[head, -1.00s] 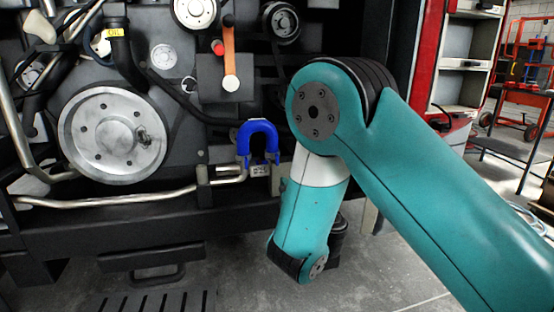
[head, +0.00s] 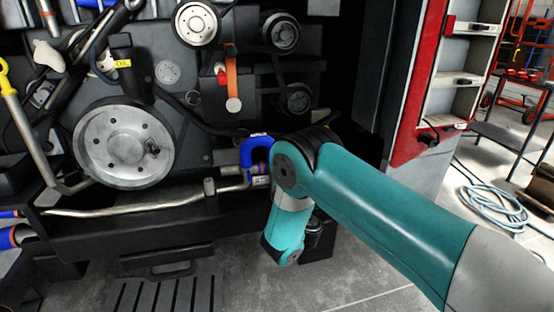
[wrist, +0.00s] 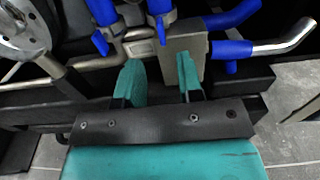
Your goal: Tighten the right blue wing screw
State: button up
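A blue U-shaped hose (head: 246,150) stands at the lower right of the engine in the head view, partly behind my arm. In the wrist view its two legs run down to metal fittings. Small blue wing-like pieces show there, one at the left leg (wrist: 100,42) and one at the right leg (wrist: 161,29); I take the latter for the right wing screw. My gripper (wrist: 160,74) is open, its two teal fingers apart with nothing between them. It is below the right piece in the picture and appears apart from it. The head view hides the gripper behind my arm.
A grey block (wrist: 186,45) stands just beyond the right finger. Further right are a blue hose (wrist: 230,16) and a metal pipe with a blue sleeve (wrist: 283,42). A dark frame beam runs below the engine. A red-edged cabinet (head: 415,75) and a coiled hose (head: 495,205) are at right.

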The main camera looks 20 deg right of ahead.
jog(key=shift+w+d+r+p, duration=0.1)
jog(key=shift+r+p, duration=0.25)
jog(key=shift+p, duration=0.3)
jog(key=shift+w+f, duration=0.2)
jog(key=shift+w, duration=2)
jog(key=shift+w+f, duration=0.2)
jog(key=shift+w, duration=1.95)
jog(key=shift+c, duration=0.5)
grip_shut()
